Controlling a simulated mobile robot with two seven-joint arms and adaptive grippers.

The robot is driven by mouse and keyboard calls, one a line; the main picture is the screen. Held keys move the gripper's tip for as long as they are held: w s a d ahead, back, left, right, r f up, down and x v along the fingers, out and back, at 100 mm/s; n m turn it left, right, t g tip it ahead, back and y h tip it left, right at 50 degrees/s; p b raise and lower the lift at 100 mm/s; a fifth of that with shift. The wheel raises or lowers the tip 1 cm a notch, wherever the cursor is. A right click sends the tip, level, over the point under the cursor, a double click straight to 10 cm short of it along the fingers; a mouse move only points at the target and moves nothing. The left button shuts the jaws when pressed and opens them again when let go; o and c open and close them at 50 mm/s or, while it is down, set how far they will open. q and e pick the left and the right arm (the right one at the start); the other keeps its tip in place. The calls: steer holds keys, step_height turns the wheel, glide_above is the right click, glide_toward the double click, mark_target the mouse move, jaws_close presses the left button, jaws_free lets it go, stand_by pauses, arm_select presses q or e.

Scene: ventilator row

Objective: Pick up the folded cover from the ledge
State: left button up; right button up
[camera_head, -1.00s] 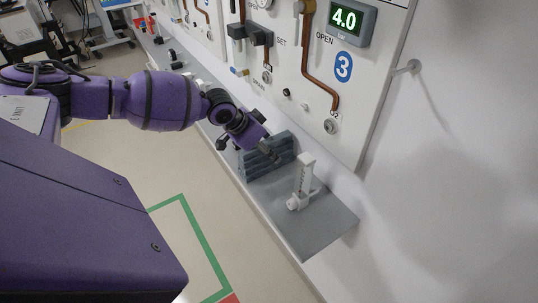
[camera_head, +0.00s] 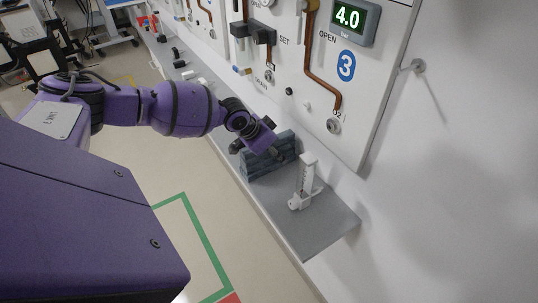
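The folded cover (camera_head: 270,161), a dark blue-grey stack of folds, stands on the grey ledge (camera_head: 318,228) close to the panel wall. My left gripper (camera_head: 257,149) is at the cover's upper left part. Its two dark fingers are spread apart, one by the cover's left end and the other over its upper front. Whether they touch the cover is not clear. Part of the cover's top is hidden behind the gripper. My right gripper is not in view.
A white upright flowmeter-like device (camera_head: 306,181) stands on the ledge just right of the cover. The panel (camera_head: 300,50) with copper pipes, knobs and a 4.0 display (camera_head: 347,17) rises behind. Small items sit farther along the ledge. The ledge's right end is bare.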

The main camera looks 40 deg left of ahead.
arm_select(q)
steer(key=c, duration=0.3)
steer(key=shift+r, duration=0.2)
